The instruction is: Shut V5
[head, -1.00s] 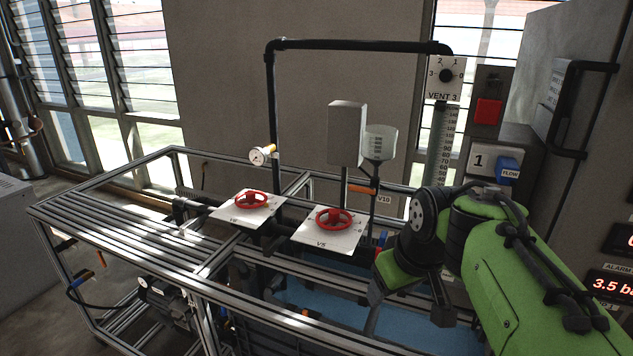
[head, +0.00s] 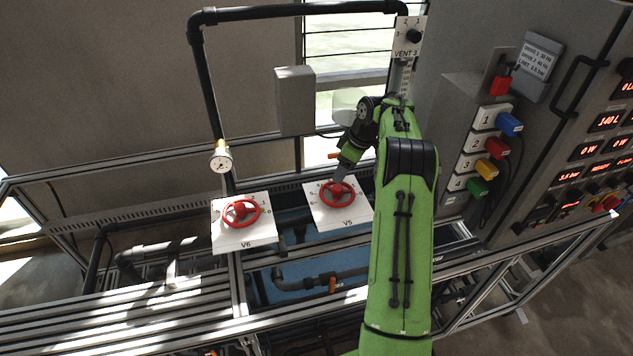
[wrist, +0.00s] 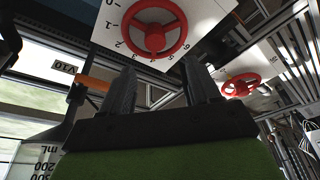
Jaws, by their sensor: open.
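The V5 valve is a red handwheel (head: 337,195) on a white plate (head: 322,217) marked V5, with a number scale around it. In the wrist view the nearer red wheel (wrist: 152,28), at the top, appears to be V5. My gripper (head: 342,176) is just above the far side of the V5 wheel in the head view, which partly hides its fingers. In the wrist view my gripper (wrist: 160,82) is open, with its two dark fingers apart and nothing between them. The fingers point toward the wheel; I cannot tell whether they touch it.
A similar red wheel (head: 241,213) marked V6 stands left of V5. A gauge (head: 221,160) and black pipe rise behind. An orange handle (wrist: 97,84) by the V10 label is close to my gripper. A panel with coloured plugs (head: 492,148) stands right.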

